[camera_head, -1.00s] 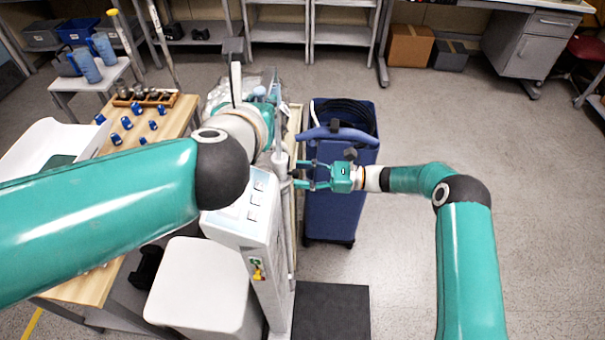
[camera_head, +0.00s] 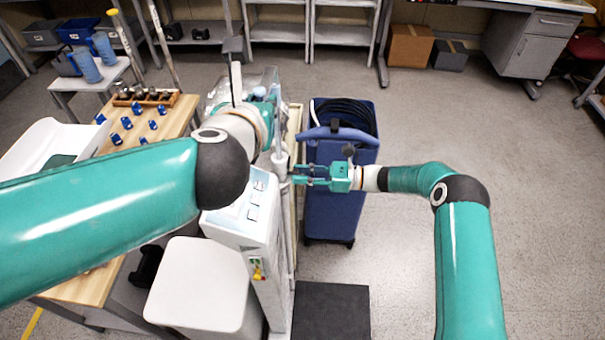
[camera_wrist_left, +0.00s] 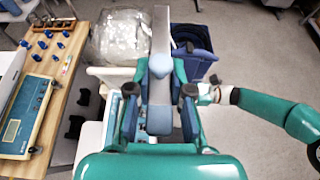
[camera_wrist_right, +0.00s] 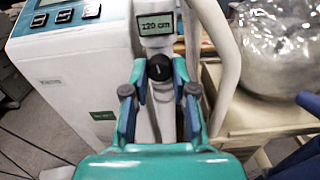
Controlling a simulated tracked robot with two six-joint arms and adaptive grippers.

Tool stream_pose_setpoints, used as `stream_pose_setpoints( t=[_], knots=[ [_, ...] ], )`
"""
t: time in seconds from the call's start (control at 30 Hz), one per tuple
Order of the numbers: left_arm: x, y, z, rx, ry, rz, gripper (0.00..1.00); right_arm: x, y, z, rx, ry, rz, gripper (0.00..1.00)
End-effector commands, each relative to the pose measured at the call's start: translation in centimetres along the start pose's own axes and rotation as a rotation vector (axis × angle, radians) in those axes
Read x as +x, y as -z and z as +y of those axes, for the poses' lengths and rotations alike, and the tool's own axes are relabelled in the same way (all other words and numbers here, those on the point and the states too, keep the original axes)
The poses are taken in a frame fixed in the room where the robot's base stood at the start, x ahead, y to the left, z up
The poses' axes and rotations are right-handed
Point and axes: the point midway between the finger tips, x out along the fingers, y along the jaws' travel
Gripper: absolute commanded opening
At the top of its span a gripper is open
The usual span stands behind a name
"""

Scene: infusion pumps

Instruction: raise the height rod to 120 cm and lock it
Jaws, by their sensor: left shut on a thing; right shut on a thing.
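The height rod (camera_head: 280,140) stands upright on the white and grey machine column (camera_head: 262,215). A small display (camera_wrist_right: 165,24) in the right wrist view appears to read 120 cm. Below it, a black round lock knob (camera_wrist_right: 160,67) sits between my right fingertips. My right gripper (camera_head: 297,175) is shut on this knob, coming in from the right of the column. My left gripper (camera_wrist_left: 160,72) is shut on the rod's pale upper part (camera_wrist_left: 161,35), seen in the left wrist view. In the head view, my left arm hides most of that grip.
A wooden table (camera_head: 98,285) with small blue items stands at the left. A blue bin (camera_head: 335,200) with coiled black hose stands just behind my right gripper. A white box-like seat (camera_head: 205,285) and a dark floor plate (camera_head: 332,310) are in front. Floor at right is clear.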

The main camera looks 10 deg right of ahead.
Motion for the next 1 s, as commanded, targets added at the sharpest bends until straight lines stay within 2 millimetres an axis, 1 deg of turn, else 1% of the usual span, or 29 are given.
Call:
stream_pose_setpoints(
  t=[0.13, 0.43, 0.47, 0.5, 0.6, 0.87, 1.0],
  knots=[
    [-0.06, -0.15, 0.03, -0.001, 0.0, -0.003, 0.0, -0.06, -0.04, -0.13, 0.101, 0.005, 0.0, 0.0],
    [-0.07, -0.14, 0.02, -0.001, 0.0, -0.003, 0.0, -0.08, -0.06, -0.19, 0.118, 0.007, 0.0, 0.0],
    [-0.07, -0.14, 0.02, 0.0, 0.0, -0.003, 0.0, -0.09, -0.06, -0.19, 0.117, 0.007, 0.0, 0.29],
    [-0.07, -0.14, 0.02, -0.001, 0.0, -0.003, 0.0, -0.09, -0.06, -0.19, 0.117, 0.007, 0.0, 0.36],
    [-0.07, -0.14, 0.02, -0.001, 0.0, -0.003, 0.0, -0.08, -0.05, -0.15, 0.117, 0.006, 0.0, 0.51],
    [-0.05, -0.13, 0.02, -0.001, 0.0, -0.003, 0.0, -0.06, -0.03, -0.08, 0.117, 0.003, 0.0, 0.51],
    [-0.04, -0.13, 0.02, -0.001, 0.0, -0.003, 0.0, -0.6, -0.02, -0.12, 0.117, 0.005, 0.0, 0.51]
  ],
)
